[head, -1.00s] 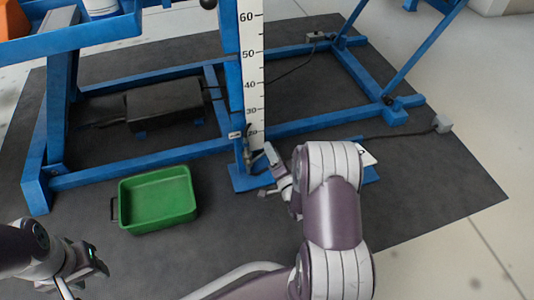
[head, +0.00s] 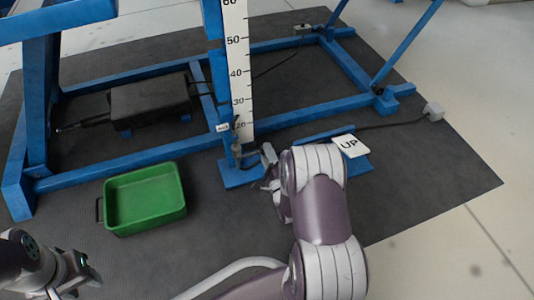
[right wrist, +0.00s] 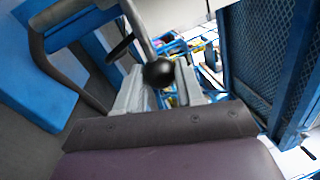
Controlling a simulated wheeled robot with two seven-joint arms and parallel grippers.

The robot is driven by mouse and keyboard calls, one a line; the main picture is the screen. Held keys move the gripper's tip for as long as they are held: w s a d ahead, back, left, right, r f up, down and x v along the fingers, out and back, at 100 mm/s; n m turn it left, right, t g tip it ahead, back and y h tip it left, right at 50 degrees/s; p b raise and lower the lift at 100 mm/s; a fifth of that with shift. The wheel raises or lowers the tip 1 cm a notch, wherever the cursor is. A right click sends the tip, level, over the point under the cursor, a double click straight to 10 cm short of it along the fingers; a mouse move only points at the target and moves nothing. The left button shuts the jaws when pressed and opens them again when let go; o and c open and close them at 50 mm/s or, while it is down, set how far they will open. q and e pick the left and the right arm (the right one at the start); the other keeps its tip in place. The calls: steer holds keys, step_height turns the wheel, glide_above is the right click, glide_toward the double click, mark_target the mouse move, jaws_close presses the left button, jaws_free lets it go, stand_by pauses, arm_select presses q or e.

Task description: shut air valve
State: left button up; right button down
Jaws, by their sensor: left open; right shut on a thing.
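The air valve (head: 237,150) is a small metal fitting low on the blue post, beside the ruler; its handle is mostly hidden by my right gripper and too small to read. My right gripper (head: 267,158) is at the valve, shut on what looks like its handle; the grasp itself is not clear. In the right wrist view its pale fingers (right wrist: 157,92) point away, and a metal rod with a black ball knob (right wrist: 158,72) crosses in front of them. My left gripper (head: 82,275) is open and empty at lower left, away from the valve.
A green tray (head: 107,215) lies on the dark mat (head: 400,190), left of the post. The blue frame (head: 120,162) and a black box (head: 150,100) stand behind. A white UP card (head: 350,146) lies right of my arm. A cable runs to a grey block (head: 433,110).

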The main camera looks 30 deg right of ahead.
steer(key=shift+a+f, duration=0.1)
stand_by(0.4)
steer(key=c, duration=0.7)
jaws_free()
steer(key=p+v, duration=0.5)
steer(key=v, duration=0.7)
steer(key=shift+s+f, duration=0.1)
steer(key=shift+s, duration=0.25)
